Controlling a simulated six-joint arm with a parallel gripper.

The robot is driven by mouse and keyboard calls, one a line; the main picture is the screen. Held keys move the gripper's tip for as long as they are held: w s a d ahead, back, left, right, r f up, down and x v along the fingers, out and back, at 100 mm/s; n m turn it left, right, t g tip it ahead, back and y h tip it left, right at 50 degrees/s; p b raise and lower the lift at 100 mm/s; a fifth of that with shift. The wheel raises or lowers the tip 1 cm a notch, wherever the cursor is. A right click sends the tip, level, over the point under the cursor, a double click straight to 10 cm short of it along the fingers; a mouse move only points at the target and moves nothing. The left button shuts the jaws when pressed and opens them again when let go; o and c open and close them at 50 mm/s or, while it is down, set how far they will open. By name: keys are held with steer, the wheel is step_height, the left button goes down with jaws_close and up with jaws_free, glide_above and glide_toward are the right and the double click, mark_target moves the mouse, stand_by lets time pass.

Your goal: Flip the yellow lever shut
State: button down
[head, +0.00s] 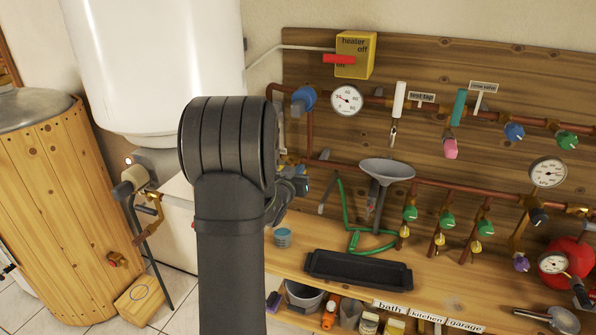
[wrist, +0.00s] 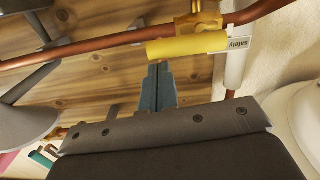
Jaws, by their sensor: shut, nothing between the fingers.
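The yellow lever (wrist: 187,46) shows in the wrist view, on a brass valve (wrist: 198,24) set in a copper pipe. Its handle extends left from the valve and lies roughly along the pipe. My gripper (wrist: 158,72) is shut and empty, its blue-grey fingertips just below the handle's left part in that view. I cannot tell whether they touch it. In the head view, my dark arm hides the lever and most of the gripper.
A white tag (wrist: 237,48) hangs beside the valve. A grey funnel (head: 387,170) and a pressure gauge (head: 347,100) are right of my arm. A white tank (head: 155,60) stands left. A black tray (head: 358,271) lies on the bench below.

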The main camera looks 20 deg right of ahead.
stand_by(0.3)
steer(key=s+a+r, duration=0.4)
steer(key=s+a, duration=0.3)
steer(key=shift+s+a+r, duration=0.2)
steer(key=shift+s+a, duration=0.15)
stand_by(0.5)
steer(key=x, duration=0.9)
steer(key=w+a+n, duration=0.2)
steer(key=w+n, duration=0.3)
steer(key=n, duration=0.6)
steer(key=shift+w+a+h, duration=0.2)
steer(key=shift+a+h, duration=0.1)
steer(key=shift+a, duration=0.1)
steer(key=shift+r, duration=0.1)
stand_by(0.3)
